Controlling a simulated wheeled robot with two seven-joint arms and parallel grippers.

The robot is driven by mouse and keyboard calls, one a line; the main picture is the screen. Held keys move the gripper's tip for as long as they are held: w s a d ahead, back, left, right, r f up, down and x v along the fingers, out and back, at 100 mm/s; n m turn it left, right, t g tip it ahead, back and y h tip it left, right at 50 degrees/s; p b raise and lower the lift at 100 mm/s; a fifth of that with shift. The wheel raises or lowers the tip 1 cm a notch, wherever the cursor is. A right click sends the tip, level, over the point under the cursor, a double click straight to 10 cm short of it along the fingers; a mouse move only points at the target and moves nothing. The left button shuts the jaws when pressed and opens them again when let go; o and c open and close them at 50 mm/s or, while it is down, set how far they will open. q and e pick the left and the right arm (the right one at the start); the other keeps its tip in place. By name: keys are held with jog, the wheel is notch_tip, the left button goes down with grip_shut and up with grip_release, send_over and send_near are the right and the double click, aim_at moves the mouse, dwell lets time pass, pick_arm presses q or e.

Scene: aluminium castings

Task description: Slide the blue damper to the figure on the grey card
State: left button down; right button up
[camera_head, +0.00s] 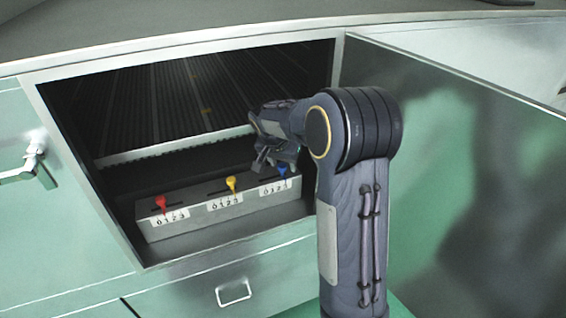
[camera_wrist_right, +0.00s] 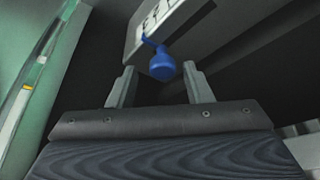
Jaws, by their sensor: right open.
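The blue damper (camera_head: 283,170) is a small knob at the right end of a grey control box (camera_head: 215,216) inside the open cabinet. It stands above a white label with the figures 0 to 3, and my gripper partly hides it. In the right wrist view the blue damper (camera_wrist_right: 162,66) shows between the fingertips of my right gripper (camera_wrist_right: 157,76), with a gap on both sides. In the head view my right gripper (camera_head: 267,162) is just left of the knob. It is open and empty. My left gripper is out of view. I cannot make out a grey card.
A yellow damper (camera_head: 231,184) and a red damper (camera_head: 161,203) stand farther left on the same box, each above a figure label. The cabinet frame (camera_head: 62,170) surrounds the box, with a ribbed grate (camera_head: 170,105) behind. The open door (camera_head: 480,150) is at right.

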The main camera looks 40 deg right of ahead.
jog(key=v, duration=0.7)
jog(key=shift+r, duration=0.3)
jog(key=shift+s+a, duration=0.15)
jog(key=shift+s, duration=0.05)
jog(key=s+a+f+n+t+y, duration=0.1)
jog(key=s+a+n+y, duration=0.2)
jog(key=s+a, duration=0.6)
jog(key=s+a+f+n+t+y, duration=0.2)
jog(key=s+a+n+y, duration=0.2)
jog(key=s, duration=1.2)
jog(key=a+n, duration=0.3)
jog(key=a, duration=0.3)
jog(key=shift+s+a+f+n+y, duration=0.2)
jog(key=shift+s+a+n+y, duration=0.1)
jog(key=shift+s, duration=0.1)
jog(key=shift+d, duration=0.1)
